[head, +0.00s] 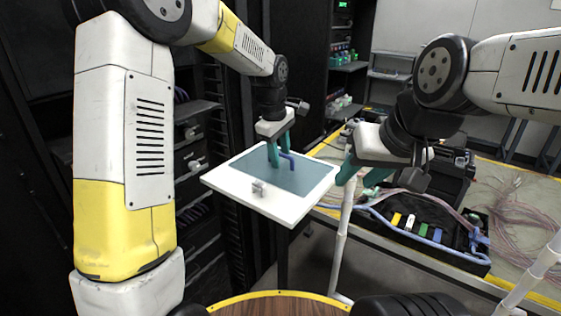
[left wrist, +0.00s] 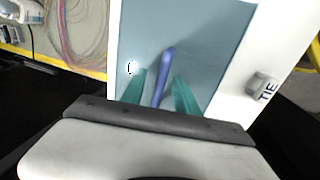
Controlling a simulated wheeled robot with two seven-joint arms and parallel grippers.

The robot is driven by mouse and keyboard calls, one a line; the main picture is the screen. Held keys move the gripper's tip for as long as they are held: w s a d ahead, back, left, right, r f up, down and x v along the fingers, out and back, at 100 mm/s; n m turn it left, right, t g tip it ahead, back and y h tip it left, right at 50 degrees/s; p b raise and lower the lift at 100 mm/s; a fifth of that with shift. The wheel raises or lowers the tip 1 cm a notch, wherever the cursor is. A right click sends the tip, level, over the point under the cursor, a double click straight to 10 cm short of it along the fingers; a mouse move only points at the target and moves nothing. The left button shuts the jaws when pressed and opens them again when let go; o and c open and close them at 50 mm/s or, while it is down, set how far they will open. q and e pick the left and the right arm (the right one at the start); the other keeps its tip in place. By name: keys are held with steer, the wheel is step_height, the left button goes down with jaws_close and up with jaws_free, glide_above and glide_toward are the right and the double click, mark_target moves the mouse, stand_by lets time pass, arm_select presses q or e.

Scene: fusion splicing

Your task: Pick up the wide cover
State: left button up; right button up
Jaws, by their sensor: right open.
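A blue-violet, bent, rod-like piece (head: 287,155) is on the blue-grey mat of a white tray (head: 224,181). It also shows in the left wrist view (left wrist: 164,72); I cannot tell whether it is the wide cover. My left gripper (head: 280,162) is low over the mat with its teal fingers apart, one on each side of the piece. In the left wrist view the left gripper (left wrist: 158,84) shows gaps between fingers and piece. My right gripper (head: 360,176) is open and empty, right of the tray.
A small grey block (head: 259,187) sits on the tray's near edge; it reads TIE in the left wrist view (left wrist: 262,86). A black box (head: 455,247) with several coloured pieces stands right on the yellow-edged bench. Loose cables (head: 500,205) lie beyond. Dark racks stand left.

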arm_select(q)
jaws_close()
